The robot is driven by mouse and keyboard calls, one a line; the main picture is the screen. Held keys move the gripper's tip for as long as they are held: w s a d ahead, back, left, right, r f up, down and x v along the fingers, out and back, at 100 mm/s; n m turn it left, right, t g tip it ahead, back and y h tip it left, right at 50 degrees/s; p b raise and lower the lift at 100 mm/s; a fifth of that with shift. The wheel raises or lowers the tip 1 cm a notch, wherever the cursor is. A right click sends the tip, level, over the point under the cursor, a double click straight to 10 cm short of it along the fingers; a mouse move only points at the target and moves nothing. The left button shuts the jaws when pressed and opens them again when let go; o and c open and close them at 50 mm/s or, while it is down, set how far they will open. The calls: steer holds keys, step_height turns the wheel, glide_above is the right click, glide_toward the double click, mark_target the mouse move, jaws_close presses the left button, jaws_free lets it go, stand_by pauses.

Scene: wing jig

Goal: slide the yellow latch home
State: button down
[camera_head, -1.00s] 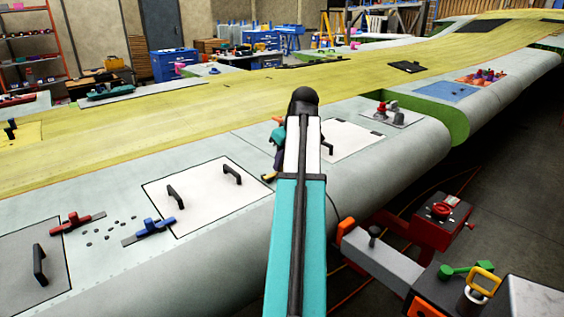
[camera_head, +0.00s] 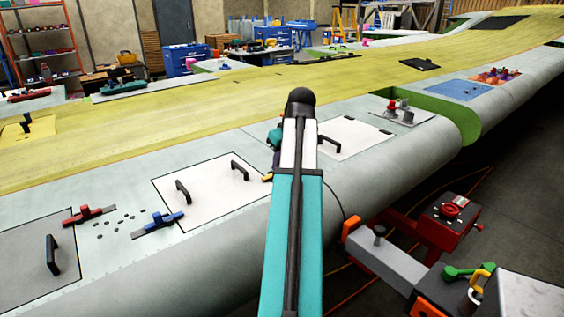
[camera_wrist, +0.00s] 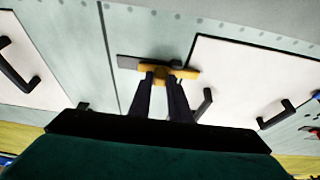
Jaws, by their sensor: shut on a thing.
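The yellow latch (camera_wrist: 185,74) shows in the wrist view on the pale wing skin between two white panels. It sits on a dark grey plate (camera_wrist: 129,62) that sticks out to its left. My gripper (camera_wrist: 167,78) is shut on the latch's knob, its two dark fingers reaching down from my wrist. In the head view a small yellow end of the latch (camera_head: 267,177) shows at the left of my arm. My arm hides the rest of the latch and the gripper there.
A white panel (camera_head: 207,186) with two black handles lies left of my arm, and another panel (camera_head: 352,138) lies right. A blue latch (camera_head: 160,222) and a red latch (camera_head: 88,214) sit further left. A red cart (camera_head: 438,222) stands at the right.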

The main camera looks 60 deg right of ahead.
steer(key=shift+w+a, duration=0.15)
steer(key=shift+a, duration=0.15)
steer(key=c, duration=1.6)
jaws_free()
steer(key=shift+a, duration=0.1)
steer(key=shift+c, duration=0.2)
steer(key=shift+d, duration=0.2)
steer(key=shift+r, duration=0.1)
steer(key=b+v, duration=0.2)
steer(key=v, duration=1.1)
steer(key=shift+s+r, duration=0.2)
steer(key=shift+s, duration=0.1)
